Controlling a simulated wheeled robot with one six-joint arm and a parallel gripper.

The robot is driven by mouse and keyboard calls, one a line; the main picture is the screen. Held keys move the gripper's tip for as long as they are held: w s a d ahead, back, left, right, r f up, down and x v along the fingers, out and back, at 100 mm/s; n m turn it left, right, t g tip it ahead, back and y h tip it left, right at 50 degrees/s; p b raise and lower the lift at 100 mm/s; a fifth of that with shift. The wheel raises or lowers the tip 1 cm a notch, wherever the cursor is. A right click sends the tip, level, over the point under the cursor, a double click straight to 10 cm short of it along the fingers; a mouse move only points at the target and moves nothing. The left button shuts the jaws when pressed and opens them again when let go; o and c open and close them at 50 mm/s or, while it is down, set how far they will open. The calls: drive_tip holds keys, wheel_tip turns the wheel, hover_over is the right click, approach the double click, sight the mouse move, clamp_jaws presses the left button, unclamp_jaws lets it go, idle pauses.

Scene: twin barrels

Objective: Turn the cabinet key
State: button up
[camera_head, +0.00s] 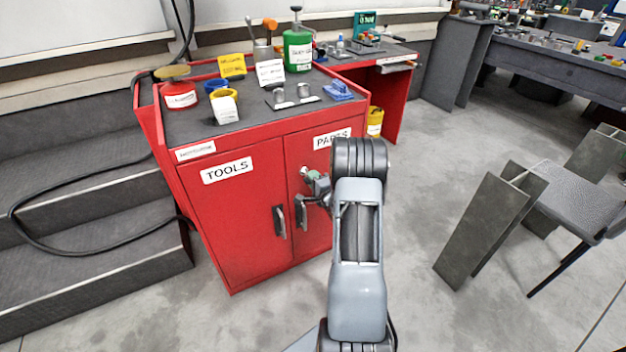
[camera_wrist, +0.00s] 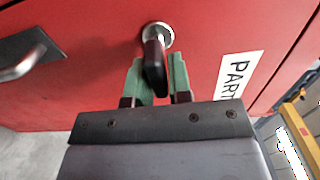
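The red cabinet (camera_head: 240,210) has two doors, labelled TOOLS and PARTS. The key (camera_wrist: 155,60) has a dark head and sits in a round silver lock (camera_wrist: 158,34) on the PARTS door. My gripper (camera_wrist: 160,82) has green fingertips, one on each side of the key head, with the red door showing in the gap around the key's lower end. It looks open, though contact with the key is hard to judge. In the head view my gripper (camera_head: 312,176) is at the PARTS door below its label, and the key cannot be made out there.
Door handles (camera_head: 279,221) stick out below my gripper; one also shows in the wrist view (camera_wrist: 22,62). Bottles, cups and tools stand on the cabinet top. Steps with a black cable (camera_head: 90,240) lie to the left.

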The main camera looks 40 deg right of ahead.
drive_tip(key=o, duration=0.3)
drive_tip(key=s, duration=0.4)
drive_tip(key=s+a+p, duration=0.1)
drive_tip(key=s, duration=0.4)
drive_tip(key=s+a+p, duration=0.1)
drive_tip(key=s, duration=0.3)
drive_tip(key=shift+s, duration=0.35)
drive_tip(key=w+a+r+n+g+p, duration=0.25)
drive_tip(key=r+n+p, duration=0.2)
drive_tip(key=r, duration=0.35)
drive_tip(key=w+a+r+n+g+p, duration=0.1)
drive_tip(key=a+r+n+g+p, duration=0.25)
drive_tip(key=r+p, duration=0.4)
drive_tip(key=w+a+r+n+g+p, duration=0.1)
drive_tip(key=a+r+n+g+p, duration=0.2)
drive_tip(key=r, duration=0.7)
drive_tip(key=s+a+r+n+g+y+p, duration=0.1)
drive_tip(key=s+a+r+n+p, duration=0.2)
drive_tip(key=s+a+r+p, duration=0.1)
drive_tip(key=s+a+r+n+g+p, duration=0.2)
drive_tip(key=s+a+r+n+p, duration=0.1)
drive_tip(key=s+a+r, duration=0.2)
drive_tip(key=s+a+r+n+g+y+p, duration=0.1)
drive_tip(key=s+a+r+p, duration=0.3)
drive_tip(key=a+r, duration=0.4)
drive_tip(key=shift+s+n+g+y+p, duration=0.35)
drive_tip(key=shift+s+n+g, duration=0.15)
drive_tip(key=shift+s+n, duration=0.35)
